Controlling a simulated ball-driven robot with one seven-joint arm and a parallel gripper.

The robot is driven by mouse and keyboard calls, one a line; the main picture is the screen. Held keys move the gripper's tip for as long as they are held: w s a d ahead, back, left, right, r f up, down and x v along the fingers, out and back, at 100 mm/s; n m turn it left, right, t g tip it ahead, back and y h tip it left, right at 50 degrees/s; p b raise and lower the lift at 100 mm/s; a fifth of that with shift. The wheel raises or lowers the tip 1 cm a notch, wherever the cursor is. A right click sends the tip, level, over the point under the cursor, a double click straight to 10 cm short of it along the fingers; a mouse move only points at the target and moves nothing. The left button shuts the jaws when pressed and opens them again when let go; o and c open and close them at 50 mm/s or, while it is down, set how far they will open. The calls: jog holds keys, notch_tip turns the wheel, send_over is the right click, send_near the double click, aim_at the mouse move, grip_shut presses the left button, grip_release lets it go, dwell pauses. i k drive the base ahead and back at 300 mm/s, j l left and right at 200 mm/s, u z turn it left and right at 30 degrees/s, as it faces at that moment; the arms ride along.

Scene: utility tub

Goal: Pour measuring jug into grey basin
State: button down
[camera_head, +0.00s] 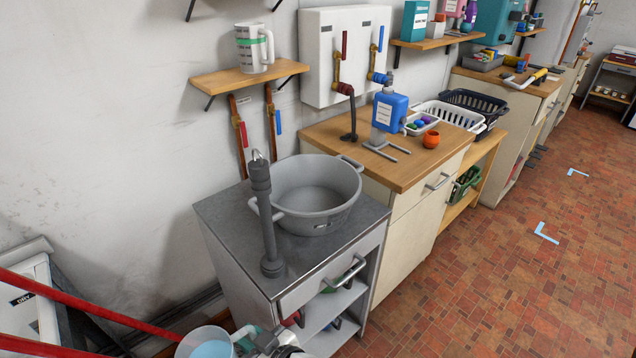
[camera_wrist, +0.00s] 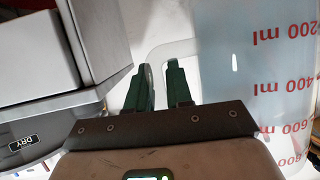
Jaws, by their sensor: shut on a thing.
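The measuring jug (camera_head: 203,334) is translucent and holds pale blue liquid. It is at the bottom edge of the head view, partly cut off, low in front of the grey cabinet. In the wrist view the jug (camera_wrist: 285,60) stands at the right with red ml marks. My gripper (camera_wrist: 163,80) is shut on the jug's pale handle, its green fingers either side; it also shows in the head view (camera_head: 255,340). The jug looks about upright. The grey basin (camera_head: 342,208) sits on the cabinet top (camera_head: 230,218), above and right of the jug; its visible inside looks empty.
A dark grey upright post (camera_head: 265,215) stands at the cabinet's front left, beside the basin. A cabinet handle (camera_head: 345,272) juts forward. A red bar (camera_head: 90,305) crosses the lower left. A wooden counter (camera_head: 435,165) adjoins right. The tiled floor (camera_head: 480,275) at right is clear.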

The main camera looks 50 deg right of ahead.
aim_at(312, 193)
jog(key=k+l, duration=0.1)
jog(key=l, duration=0.35)
jog(key=k+l, duration=0.1)
jog(key=l, duration=0.35)
jog(key=k+l, duration=0.1)
jog(key=l, duration=0.8)
jog(key=k+l, duration=0.15)
jog(key=l, duration=0.3)
